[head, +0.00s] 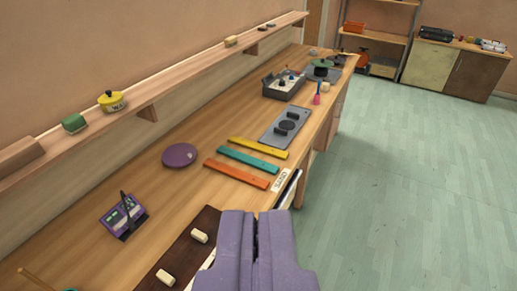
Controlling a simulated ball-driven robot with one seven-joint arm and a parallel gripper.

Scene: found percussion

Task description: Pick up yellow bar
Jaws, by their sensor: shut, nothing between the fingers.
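The yellow bar (258,147) lies flat on the wooden workbench, the farthest of three bars side by side. The teal bar (248,160) lies just nearer, and the orange bar (236,174) is nearest. My gripper (257,216) is at the bottom of the picture, its purple fingers shut with nothing held. It is near the bench's front edge, well short of the bars and apart from them. Nothing hides the yellow bar.
A grey plate device (286,127) lies just beyond the yellow bar. A purple disc (179,155) and a purple box (124,216) are to the left. A wall shelf (150,98) runs along the back. The floor (420,190) to the right is clear.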

